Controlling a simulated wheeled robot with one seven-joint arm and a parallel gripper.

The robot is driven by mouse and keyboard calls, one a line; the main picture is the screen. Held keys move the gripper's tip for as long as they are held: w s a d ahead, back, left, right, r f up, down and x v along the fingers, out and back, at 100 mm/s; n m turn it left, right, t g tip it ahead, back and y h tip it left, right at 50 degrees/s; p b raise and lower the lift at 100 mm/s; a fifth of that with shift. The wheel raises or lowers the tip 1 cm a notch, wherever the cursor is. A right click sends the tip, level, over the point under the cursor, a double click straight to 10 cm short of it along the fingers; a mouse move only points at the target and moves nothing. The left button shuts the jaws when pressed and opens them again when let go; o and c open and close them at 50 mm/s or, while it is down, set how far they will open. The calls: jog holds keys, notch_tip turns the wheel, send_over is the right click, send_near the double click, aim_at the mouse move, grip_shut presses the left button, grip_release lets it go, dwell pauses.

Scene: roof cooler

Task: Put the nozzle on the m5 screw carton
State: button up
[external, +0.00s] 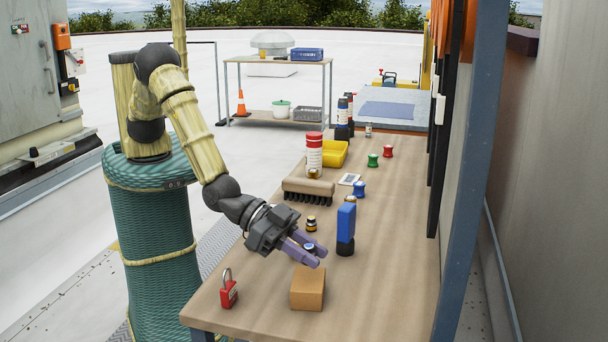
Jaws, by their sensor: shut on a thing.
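The m5 screw carton appears to be the small brown cardboard box (307,289) near the front edge of the table. My gripper (311,254), with purple fingers, is just behind and above the carton, apart from it as far as I can tell. It is shut on a small dark piece with a blue part (309,246), probably the nozzle, mostly hidden between the fingers. A similar small black and brass piece (311,224) stands on the table behind my gripper.
A red padlock (228,290) is left of the carton. A brush (308,190), a red-and-white canister (314,152) and a yellow bin (334,153) are farther back. The table (385,290) is clear right of the carton.

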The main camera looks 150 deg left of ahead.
aim_at(309, 279)
jog(key=shift+f, duration=1.8)
jog(key=shift+f, duration=0.2)
jog(key=o, duration=1)
jog(key=shift+r, duration=0.1)
